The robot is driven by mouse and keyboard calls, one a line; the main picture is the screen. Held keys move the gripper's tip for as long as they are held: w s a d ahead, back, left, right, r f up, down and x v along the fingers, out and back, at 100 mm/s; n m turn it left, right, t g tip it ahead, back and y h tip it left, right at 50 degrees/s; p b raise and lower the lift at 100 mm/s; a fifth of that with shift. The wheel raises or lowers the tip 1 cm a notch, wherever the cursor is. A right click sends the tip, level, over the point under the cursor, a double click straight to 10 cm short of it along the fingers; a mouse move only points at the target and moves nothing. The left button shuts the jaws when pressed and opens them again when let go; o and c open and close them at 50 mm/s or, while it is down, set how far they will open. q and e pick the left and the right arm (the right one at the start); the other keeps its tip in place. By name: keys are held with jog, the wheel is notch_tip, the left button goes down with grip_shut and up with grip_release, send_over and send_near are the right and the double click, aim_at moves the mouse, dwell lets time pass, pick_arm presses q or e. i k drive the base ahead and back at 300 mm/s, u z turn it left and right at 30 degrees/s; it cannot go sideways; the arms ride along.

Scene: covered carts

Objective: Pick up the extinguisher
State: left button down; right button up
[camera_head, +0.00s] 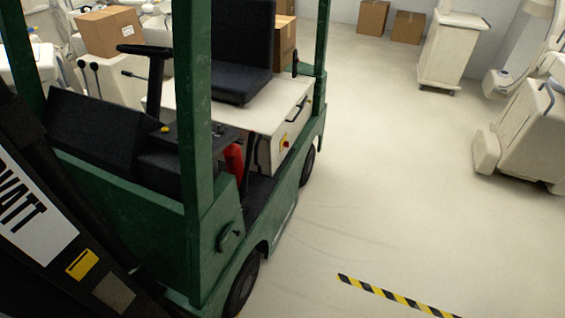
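A red cylinder that looks like the extinguisher (234,164) stands inside the green cart (226,218), low in the footwell between the dashboard and the white seat box. Only part of it shows; the dashboard and the green front post hide the rest. Neither of my grippers is in the camera_head view, so I cannot see whether either is open or shut.
The cart has a black steering wheel (144,50) and a black seat (243,52). Cardboard boxes (373,17) and white machines (453,52) stand at the back and right. A yellow-black floor strip (395,296) lies at the front. The floor right of the cart is clear.

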aim_at(234, 160)
jog(key=z, duration=0.75)
jog(key=i, duration=2.8)
jog(key=u, duration=3.5)
jog(key=i, duration=0.55)
jog(key=z, duration=0.1)
